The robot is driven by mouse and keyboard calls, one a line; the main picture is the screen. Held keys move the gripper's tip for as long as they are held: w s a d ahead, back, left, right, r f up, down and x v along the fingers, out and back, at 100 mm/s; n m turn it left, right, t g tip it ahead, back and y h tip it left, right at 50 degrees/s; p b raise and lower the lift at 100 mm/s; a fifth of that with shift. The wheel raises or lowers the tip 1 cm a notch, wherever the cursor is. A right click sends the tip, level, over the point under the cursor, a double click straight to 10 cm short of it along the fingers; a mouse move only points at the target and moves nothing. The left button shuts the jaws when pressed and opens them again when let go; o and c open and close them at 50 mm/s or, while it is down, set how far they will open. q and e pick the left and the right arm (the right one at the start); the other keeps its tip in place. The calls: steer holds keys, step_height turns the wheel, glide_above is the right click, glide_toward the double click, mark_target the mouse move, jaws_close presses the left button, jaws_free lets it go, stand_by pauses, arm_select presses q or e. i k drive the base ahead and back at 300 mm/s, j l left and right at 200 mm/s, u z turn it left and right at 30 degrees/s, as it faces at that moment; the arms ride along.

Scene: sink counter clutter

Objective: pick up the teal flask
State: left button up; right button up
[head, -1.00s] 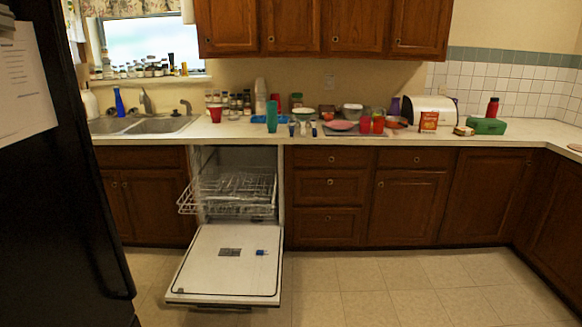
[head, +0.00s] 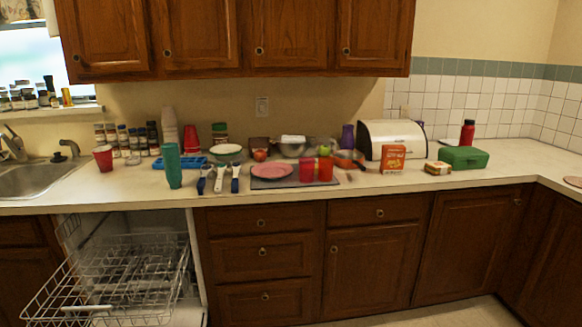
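The teal flask (head: 172,166) stands upright on the counter (head: 110,195), left of the middle, near the front edge. It is tall and narrow. Neither of my grippers shows in the head view.
A red cup (head: 103,158) and spice jars stand left of the flask. A pink plate (head: 272,171) and red cups (head: 325,168) sit to the right. Below, the dishwasher's wire rack (head: 110,275) sticks out in front of the counter. Bare counter lies left of the flask.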

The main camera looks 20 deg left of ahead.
mark_target(170, 154)
steer(key=i+u, duration=0.3)
steer(key=i, duration=0.2)
steer(key=i+l+u, duration=0.1)
steer(key=i+u, duration=0.25)
steer(key=i+l+u, duration=0.3)
steer(key=i, duration=0.25)
